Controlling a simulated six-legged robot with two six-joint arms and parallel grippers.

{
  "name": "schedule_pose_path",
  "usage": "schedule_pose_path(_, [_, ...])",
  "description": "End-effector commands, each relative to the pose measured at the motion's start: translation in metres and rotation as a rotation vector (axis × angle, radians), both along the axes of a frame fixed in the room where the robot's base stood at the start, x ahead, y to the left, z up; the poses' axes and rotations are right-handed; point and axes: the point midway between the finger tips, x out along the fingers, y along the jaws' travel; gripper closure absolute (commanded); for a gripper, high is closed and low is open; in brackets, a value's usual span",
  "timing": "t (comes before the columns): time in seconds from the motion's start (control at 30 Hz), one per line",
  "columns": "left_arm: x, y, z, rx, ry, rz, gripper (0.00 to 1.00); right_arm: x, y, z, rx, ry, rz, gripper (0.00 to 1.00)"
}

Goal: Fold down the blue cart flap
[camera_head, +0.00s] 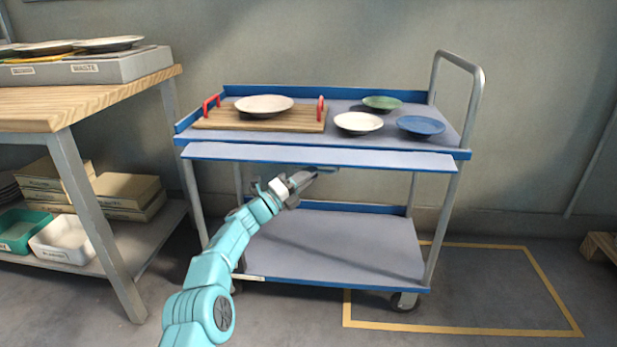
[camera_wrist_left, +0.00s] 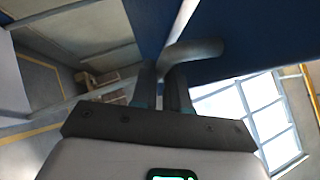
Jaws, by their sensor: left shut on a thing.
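The blue cart flap (camera_head: 320,157) is a long panel with a blue edge and grey-blue top along the near side of the cart (camera_head: 465,154). It stands out level, just below the top deck. My left gripper (camera_head: 312,174) is under the flap's front edge, near its middle. In the left wrist view my fingers (camera_wrist_left: 161,82) are shut on a grey curved bar (camera_wrist_left: 192,50), which runs beside a dark blue surface (camera_wrist_left: 240,28). The exact contact is partly hidden by the fingers. My right gripper is in neither view.
The cart's top holds a wooden board (camera_head: 225,121) with red handles and a white plate (camera_head: 264,105), plus another white plate (camera_head: 358,123), a green plate (camera_head: 382,103) and a blue plate (camera_head: 421,125). The lower shelf (camera_head: 330,250) is empty. A wooden table (camera_head: 90,95) stands left.

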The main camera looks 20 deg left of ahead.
Motion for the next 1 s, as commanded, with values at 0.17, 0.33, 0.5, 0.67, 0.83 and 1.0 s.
schedule_pose_path(0.17, [-0.001,0.001,0.011,-0.001,-0.017,0.005,0.60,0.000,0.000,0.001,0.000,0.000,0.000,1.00])
schedule_pose_path(0.33, [-0.001,0.000,0.008,-0.001,-0.013,0.004,0.60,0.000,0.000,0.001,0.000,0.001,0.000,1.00])
schedule_pose_path(0.5, [-0.001,0.000,0.006,-0.001,-0.009,0.003,0.60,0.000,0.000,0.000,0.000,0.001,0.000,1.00])
schedule_pose_path(0.67, [-0.006,0.005,0.003,0.001,-0.005,0.003,0.60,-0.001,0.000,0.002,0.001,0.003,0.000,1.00])
schedule_pose_path(0.83, [-0.021,0.014,-0.002,-0.002,-0.005,0.004,0.60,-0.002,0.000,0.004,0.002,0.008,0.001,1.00])
schedule_pose_path(1.0, [-0.046,0.031,-0.012,-0.004,-0.003,0.008,0.60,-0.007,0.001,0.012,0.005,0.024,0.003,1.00])
